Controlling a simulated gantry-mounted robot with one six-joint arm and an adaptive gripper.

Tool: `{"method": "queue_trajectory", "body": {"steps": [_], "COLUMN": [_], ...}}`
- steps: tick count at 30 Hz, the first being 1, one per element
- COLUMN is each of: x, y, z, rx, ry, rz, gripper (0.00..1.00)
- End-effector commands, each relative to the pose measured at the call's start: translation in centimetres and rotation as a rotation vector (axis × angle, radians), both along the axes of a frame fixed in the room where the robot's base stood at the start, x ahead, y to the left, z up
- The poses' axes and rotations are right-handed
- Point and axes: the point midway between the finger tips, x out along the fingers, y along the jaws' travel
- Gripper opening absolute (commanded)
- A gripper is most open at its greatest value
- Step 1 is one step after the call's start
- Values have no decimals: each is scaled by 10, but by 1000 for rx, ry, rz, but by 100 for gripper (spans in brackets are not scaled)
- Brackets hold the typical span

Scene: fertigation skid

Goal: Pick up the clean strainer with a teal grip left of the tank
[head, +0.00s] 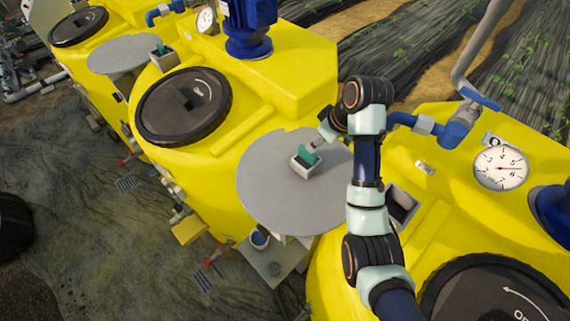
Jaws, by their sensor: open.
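A teal grip (304,153) shows at a small pale holder (304,165) on a round grey plate (262,192), between two yellow tanks. The strainer body below this grip is hidden, so I cannot tell whether it is clean. My gripper (317,143) is open, just above and to the right of this grip. It is small in the picture, and I cannot tell whether its fingers touch the grip. A second teal grip (160,49) shows at another small box (163,60), farther back at the upper left.
Yellow tanks with black lids (150,118) surround the plate. A pressure gauge (501,168), blue valve (455,135) and grey pipe stand to the right. An open grey box (402,205) sits beside my arm. A lower shelf (272,262) holds a small cup (260,239).

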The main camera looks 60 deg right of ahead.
Motion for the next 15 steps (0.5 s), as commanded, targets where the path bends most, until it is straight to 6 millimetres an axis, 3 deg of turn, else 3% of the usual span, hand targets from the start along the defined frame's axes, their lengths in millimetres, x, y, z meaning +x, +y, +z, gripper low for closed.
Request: {"method": "queue_trajectory", "body": {"steps": [10, 15], "x": [14, 26], "y": [2, 3], "z": [-28, -56], "rx": [4, 3], "ry": [2, 2], "rz": [2, 1], "gripper": [48, 48]}}
